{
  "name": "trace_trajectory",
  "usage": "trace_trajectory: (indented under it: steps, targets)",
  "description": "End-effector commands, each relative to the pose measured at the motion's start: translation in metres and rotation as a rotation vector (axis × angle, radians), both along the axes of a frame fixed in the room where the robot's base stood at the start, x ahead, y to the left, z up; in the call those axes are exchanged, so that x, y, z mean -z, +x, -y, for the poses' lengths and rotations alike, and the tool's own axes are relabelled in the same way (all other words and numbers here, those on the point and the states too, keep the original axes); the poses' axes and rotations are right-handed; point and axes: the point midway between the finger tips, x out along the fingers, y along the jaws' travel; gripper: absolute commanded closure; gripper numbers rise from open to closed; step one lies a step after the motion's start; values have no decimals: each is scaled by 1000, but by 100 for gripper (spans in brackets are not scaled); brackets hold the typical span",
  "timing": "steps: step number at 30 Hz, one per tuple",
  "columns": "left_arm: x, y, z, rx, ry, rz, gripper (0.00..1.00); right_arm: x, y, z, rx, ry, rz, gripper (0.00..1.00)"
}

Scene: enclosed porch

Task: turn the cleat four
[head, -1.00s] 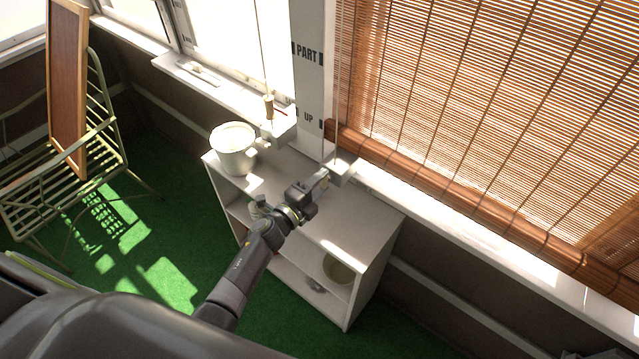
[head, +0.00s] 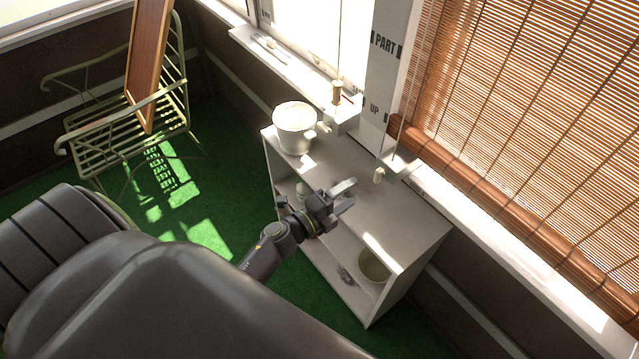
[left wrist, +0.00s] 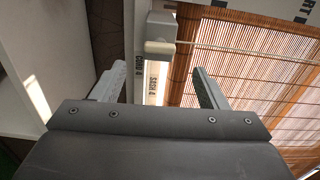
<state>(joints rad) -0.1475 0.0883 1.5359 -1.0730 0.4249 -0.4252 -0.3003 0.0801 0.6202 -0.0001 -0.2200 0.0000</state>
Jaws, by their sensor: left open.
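A small white block (head: 397,166) with a cord rising from it sits on the sill at the foot of the "PART"/"UP" post. A short pale knob (head: 378,175) stands out beside it. In the left wrist view a white block (left wrist: 163,25) with a rounded knob (left wrist: 160,47) and a cord is ahead, beyond the fingertips; small labels ending in 4 are near it. I take this as the cleat. My left gripper (head: 346,194) is open and empty, over the shelf unit and apart from the knob. It also shows in the left wrist view (left wrist: 158,80). My right gripper is not in view.
A white shelf unit (head: 410,225) stands under the sill, with a white pot (head: 294,130) on top and a bowl (head: 374,265) inside. Another corded white block (head: 341,122) is farther left. A bamboo blind (head: 520,130) hangs right. A metal bench (head: 125,140) is far left.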

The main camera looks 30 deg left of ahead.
Motion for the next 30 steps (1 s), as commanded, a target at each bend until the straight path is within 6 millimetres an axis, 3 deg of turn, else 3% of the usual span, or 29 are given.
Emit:
trace_trajectory:
  steps: [6, 12, 30]
  targets:
    - [4, -46, -17, -2, 2, -3, 33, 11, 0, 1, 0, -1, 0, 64]
    - [2, -71, -26, -1, 1, -1, 33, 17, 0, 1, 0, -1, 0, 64]
    - [0, -79, -29, 0, 0, 0, 33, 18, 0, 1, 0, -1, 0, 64]
